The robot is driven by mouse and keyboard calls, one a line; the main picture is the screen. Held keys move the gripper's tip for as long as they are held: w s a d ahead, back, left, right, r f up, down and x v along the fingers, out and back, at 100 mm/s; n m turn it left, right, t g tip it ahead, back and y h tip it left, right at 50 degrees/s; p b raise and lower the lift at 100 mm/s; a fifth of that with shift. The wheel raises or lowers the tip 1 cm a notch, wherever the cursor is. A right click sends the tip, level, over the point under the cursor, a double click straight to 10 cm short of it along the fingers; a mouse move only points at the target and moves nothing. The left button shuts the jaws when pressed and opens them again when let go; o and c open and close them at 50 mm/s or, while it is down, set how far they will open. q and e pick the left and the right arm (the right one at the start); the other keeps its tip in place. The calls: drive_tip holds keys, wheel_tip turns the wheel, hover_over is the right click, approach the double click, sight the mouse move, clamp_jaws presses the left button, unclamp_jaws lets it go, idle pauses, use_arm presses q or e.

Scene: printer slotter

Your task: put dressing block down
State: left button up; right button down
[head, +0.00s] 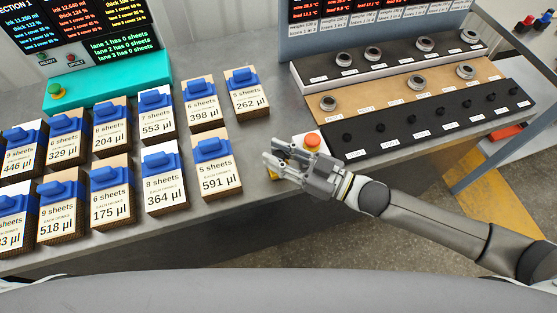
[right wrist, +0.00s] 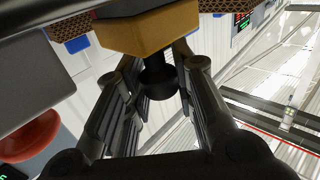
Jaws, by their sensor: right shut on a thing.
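The dressing block is a yellow-brown block (right wrist: 150,33) with a black knob (right wrist: 157,82), seen in the right wrist view. My right gripper (right wrist: 160,80) is shut on the black knob, with the block beyond the fingertips. In the head view, my right gripper (head: 268,165) is over the front part of the grey bench, and only a small yellow bit of the block (head: 273,174) shows beneath the fingers. I cannot tell whether the block touches the bench. My left gripper is not in view.
A red button (head: 312,140) on a pale box stands right behind the gripper. Several sheet stacks (head: 215,168) with blue clips fill the left. A black panel with knobs (head: 420,120) lies to the right. Bare grey bench (head: 265,130) shows between them.

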drive_tip(key=shift+r, duration=0.15)
drive_tip(key=shift+r, duration=0.6)
drive_tip(key=s+r, duration=1.1)
drive_tip(key=s, duration=0.3)
drive_tip(key=shift+a+r, duration=0.3)
drive_tip(key=shift+a, duration=0.15)
